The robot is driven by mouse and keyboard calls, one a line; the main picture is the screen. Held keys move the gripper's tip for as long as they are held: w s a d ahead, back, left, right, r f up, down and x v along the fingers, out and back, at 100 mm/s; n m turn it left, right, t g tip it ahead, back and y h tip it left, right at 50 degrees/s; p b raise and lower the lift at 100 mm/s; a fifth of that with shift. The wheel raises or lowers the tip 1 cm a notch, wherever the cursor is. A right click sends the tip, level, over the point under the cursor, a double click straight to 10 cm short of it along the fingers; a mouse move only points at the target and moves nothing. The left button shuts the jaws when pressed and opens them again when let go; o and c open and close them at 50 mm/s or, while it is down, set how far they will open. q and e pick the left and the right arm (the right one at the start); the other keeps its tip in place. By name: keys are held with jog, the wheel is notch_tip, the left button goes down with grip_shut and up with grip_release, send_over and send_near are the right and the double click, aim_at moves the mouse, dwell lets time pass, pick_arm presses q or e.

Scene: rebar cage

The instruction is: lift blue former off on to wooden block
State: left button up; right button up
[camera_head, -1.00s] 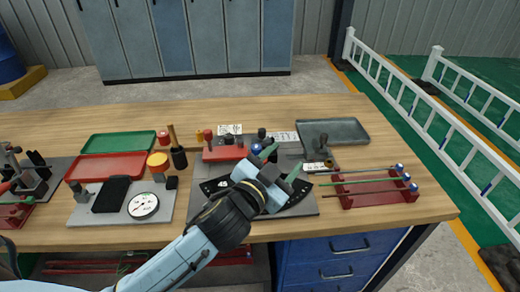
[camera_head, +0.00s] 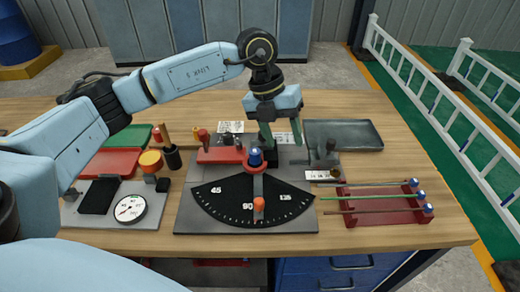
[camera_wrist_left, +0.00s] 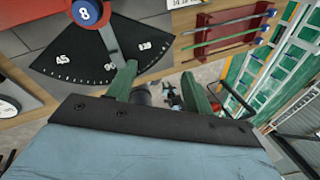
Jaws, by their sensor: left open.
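The blue former (camera_head: 254,157) sits upright on the red arm of the bending plate, at the pivot above the black angle dial. In the left wrist view it is a blue disc marked 8 (camera_wrist_left: 85,12), cut by the top edge. My left gripper (camera_head: 268,143) points down just behind the former, apart from it as far as I can tell. Its green fingers (camera_wrist_left: 158,82) are spread and empty in the wrist view. A small labelled block (camera_head: 322,175) lies right of the plate; I cannot tell if it is the wooden block. My right gripper is not visible.
The black dial (camera_head: 255,203) with an orange knob (camera_head: 259,204) lies in front. A red rack with rods (camera_head: 385,208) stands right, a grey tray (camera_head: 343,135) behind it. A dark upright post (camera_head: 331,146) is close right of the gripper. The front right table edge is clear.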

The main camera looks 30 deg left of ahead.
pick_arm(q)
jog(key=w+a+r+n+y, duration=0.2)
jog(key=a+y, duration=0.2)
jog(key=a, duration=0.5)
send_over(255, 150)
jog(key=f, duration=0.7)
jog(key=shift+s+a+f, duration=0.15)
jog(key=shift+s, duration=0.2)
jog(key=shift+w+d+f, duration=0.1)
jog(key=shift+f, duration=1.35)
jog(key=shift+w+d+f, duration=0.1)
jog(key=shift+f, duration=1.3)
grip_shut()
